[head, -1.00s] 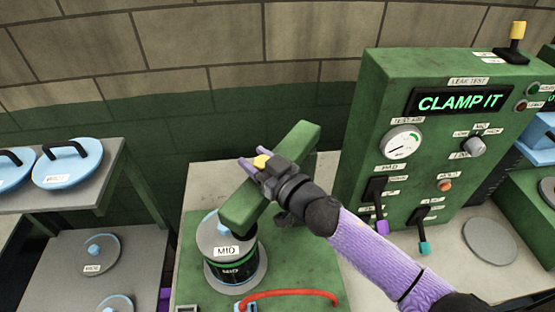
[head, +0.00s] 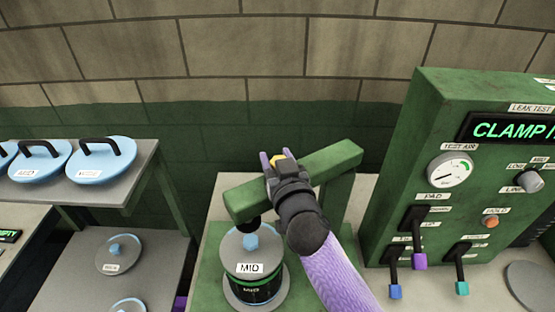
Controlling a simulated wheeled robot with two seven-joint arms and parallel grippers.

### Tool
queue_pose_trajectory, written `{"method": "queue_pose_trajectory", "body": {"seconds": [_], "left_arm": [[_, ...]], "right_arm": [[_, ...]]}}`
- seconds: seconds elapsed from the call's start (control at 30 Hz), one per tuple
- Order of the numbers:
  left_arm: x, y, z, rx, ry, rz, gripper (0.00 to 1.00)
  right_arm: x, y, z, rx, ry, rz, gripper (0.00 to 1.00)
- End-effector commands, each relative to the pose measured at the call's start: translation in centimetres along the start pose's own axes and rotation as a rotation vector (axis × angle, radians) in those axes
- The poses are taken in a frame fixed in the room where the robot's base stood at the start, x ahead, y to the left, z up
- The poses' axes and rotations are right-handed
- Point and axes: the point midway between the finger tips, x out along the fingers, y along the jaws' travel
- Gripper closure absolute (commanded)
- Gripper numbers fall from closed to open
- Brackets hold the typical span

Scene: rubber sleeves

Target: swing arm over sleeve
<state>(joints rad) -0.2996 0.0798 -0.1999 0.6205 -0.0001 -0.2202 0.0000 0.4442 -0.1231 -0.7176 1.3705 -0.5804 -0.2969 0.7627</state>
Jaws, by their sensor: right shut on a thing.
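The green swing arm (head: 335,165) runs from a post at the right to its free end at the left, over the sleeve. The black sleeve (head: 252,291) stands upright on a grey round base, with a grey lid marked MID (head: 254,262) and a light blue knob on top. A dark pad under the arm's free end is just above the knob; I cannot tell if they touch. My right gripper (head: 273,160) is shut on the arm, around a yellow part partly hidden between its purple fingers. My left gripper is not in view.
The green leak test panel (head: 400,160) stands at the right with a gauge (head: 451,170), levers and a display partly cut off, starting CLAMP. Blue lids with black handles (head: 101,162) sit on a grey shelf at the left. A lower shelf holds grey discs (head: 121,253).

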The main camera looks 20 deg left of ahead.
Motion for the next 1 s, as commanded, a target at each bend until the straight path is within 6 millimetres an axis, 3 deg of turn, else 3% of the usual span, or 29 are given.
{"method": "queue_pose_trajectory", "body": {"seconds": [0.13, 0.17, 0.33, 0.67, 0.77, 1.0], "left_arm": [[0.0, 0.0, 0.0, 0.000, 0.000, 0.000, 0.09], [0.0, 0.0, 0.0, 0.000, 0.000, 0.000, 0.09], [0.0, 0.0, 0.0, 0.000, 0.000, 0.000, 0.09], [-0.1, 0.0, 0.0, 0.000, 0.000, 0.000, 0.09], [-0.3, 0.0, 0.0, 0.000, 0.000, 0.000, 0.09], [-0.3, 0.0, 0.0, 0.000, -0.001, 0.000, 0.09]], "right_arm": [[0.1, 0.0, -0.3, -0.001, 0.007, -0.001, 1.00], [0.1, 0.0, -0.3, -0.001, 0.007, -0.001, 0.48], [0.0, 0.0, -0.2, -0.001, 0.005, -0.001, 0.15], [-0.4, 0.0, -0.1, 0.000, 0.003, -0.001, 0.15], [-1.7, 0.1, -0.1, 0.000, 0.002, 0.001, 0.15], [-6.9, 0.0, 0.0, 0.000, 0.004, -0.002, 0.15]]}}
